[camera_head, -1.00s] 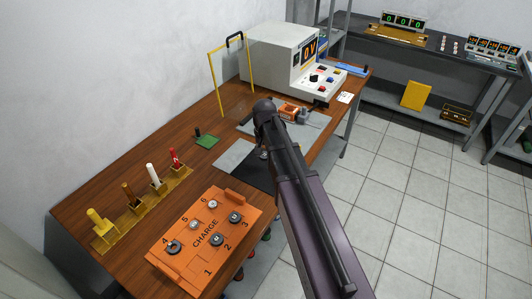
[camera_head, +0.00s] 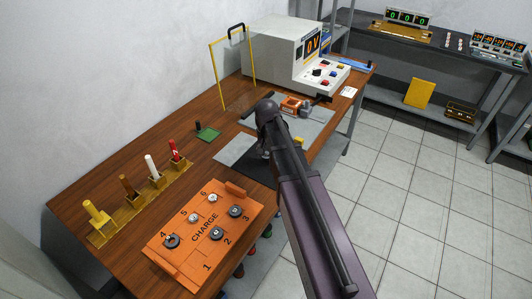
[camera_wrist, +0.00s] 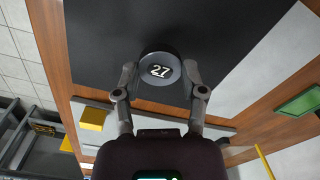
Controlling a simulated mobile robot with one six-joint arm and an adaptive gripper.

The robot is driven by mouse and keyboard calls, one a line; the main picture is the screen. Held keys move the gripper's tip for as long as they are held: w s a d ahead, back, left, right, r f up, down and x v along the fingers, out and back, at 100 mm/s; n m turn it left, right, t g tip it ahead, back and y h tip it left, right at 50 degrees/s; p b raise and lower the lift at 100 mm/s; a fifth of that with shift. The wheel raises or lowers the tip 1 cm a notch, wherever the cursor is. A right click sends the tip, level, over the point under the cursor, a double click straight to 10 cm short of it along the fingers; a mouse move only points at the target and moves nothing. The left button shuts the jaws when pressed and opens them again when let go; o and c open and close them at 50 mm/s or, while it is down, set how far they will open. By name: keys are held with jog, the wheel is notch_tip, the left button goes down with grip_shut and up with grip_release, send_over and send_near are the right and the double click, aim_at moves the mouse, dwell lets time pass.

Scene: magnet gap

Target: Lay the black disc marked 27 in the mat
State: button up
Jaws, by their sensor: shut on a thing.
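The black disc marked 27 (camera_wrist: 160,72) shows in the wrist view, its white number facing the camera. My gripper (camera_wrist: 160,80) is shut on it, with one finger on each side. The black mat (camera_wrist: 215,30) lies beneath and beyond the disc in the wrist view; whether the disc touches it I cannot tell. In the head view the mat (camera_head: 250,168) lies on the wooden bench, partly covered by my arm. My gripper and the disc are mostly hidden behind the arm there.
An orange CHARGE tray (camera_head: 205,238) with several small discs sits in front of the mat. A grey plate (camera_head: 233,147) borders the mat. A green pad (camera_head: 208,134), a rack of coloured pegs (camera_head: 140,205), a yellow frame (camera_head: 213,80) and a grey meter box (camera_head: 275,50) stand around.

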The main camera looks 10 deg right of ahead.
jog(key=shift+f+b, duration=0.75)
jog(key=shift+f, duration=0.2)
jog(key=shift+f, duration=0.25)
dwell(0.7)
jog(key=o, duration=1.2)
jog(key=shift+c, duration=0.2)
jog(key=c, duration=0.5)
jog(key=shift+r, duration=0.1)
jog(key=shift+r+p, duration=2.05)
jog(key=shift+r, duration=0.15)
